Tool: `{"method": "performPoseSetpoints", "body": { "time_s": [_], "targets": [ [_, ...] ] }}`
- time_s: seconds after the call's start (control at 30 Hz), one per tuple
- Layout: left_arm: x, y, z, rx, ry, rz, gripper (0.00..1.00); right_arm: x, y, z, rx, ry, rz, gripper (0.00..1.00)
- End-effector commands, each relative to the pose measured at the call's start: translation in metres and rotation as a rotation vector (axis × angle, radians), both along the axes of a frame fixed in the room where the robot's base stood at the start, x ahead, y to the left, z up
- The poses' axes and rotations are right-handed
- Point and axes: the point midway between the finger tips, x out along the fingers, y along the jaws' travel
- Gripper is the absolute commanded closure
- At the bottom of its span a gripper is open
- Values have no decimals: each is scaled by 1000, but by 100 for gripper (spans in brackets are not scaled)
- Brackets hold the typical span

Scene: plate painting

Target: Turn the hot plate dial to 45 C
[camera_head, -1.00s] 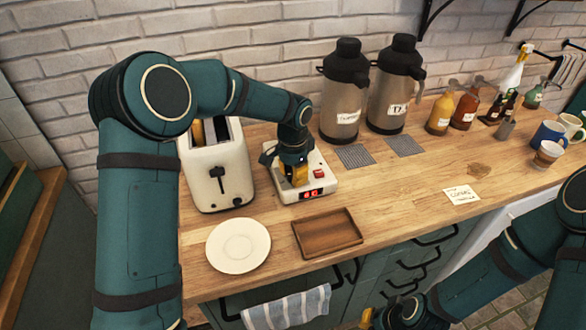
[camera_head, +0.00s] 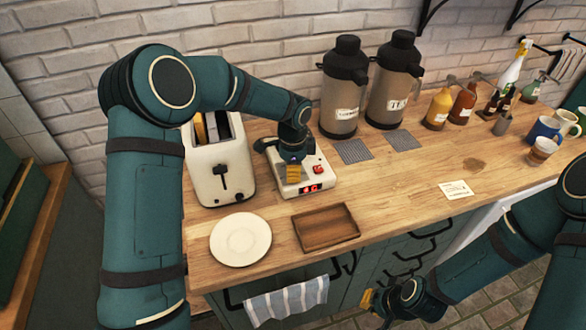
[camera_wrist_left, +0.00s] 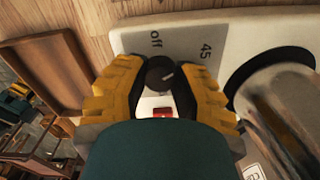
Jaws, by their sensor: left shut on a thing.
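The white hot plate (camera_head: 318,183) stands on the counter, with a red-lit display (camera_head: 310,188) too small to read surely. Its dark round dial (camera_wrist_left: 160,70) sits between the yellow finger pads of my left gripper (camera_wrist_left: 160,84), which is shut on it. A short pale mark shows on the dial, but its exact direction is hard to tell. The labels "off" (camera_wrist_left: 156,39) and "45" (camera_wrist_left: 206,51) are on the grey panel beyond the dial. In the head view my left gripper hides the dial. My right gripper (camera_head: 372,300) is low in front of the counter; its opening is unclear.
A white toaster (camera_head: 220,165) stands close left of the hot plate. A white plate (camera_head: 240,239) and a brown wooden tray (camera_head: 326,227) lie in front. Two flasks (camera_head: 342,95) stand behind to the right. The counter right of the hot plate is mostly clear.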

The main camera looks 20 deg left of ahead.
Motion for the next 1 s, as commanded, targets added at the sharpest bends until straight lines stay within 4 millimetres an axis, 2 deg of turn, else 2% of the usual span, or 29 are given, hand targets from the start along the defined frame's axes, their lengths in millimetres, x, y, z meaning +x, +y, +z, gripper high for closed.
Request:
{"method": "performPoseSetpoints", "body": {
  "time_s": [0.37, 0.4, 0.47, 0.83, 1.0],
  "targets": [
    [-1, 0, -2, 0, 3, -3, 100, 0, 0, 0, 0, 0, 0, 100],
    [-1, 0, -2, 0, 3, -3, 57, 0, 0, 0, 0, 0, 0, 100],
    [-1, 0, -1, 0, 3, -2, 37, 0, 0, 0, 0, 0, 0, 100],
    [0, 0, 3, 0, 0, -1, 37, 0, 0, 0, 0, 0, 1, 100],
    [1, 0, 24, 0, -3, -1, 37, 0, 0, 0, 0, 0, 0, 100]
  ]
}}
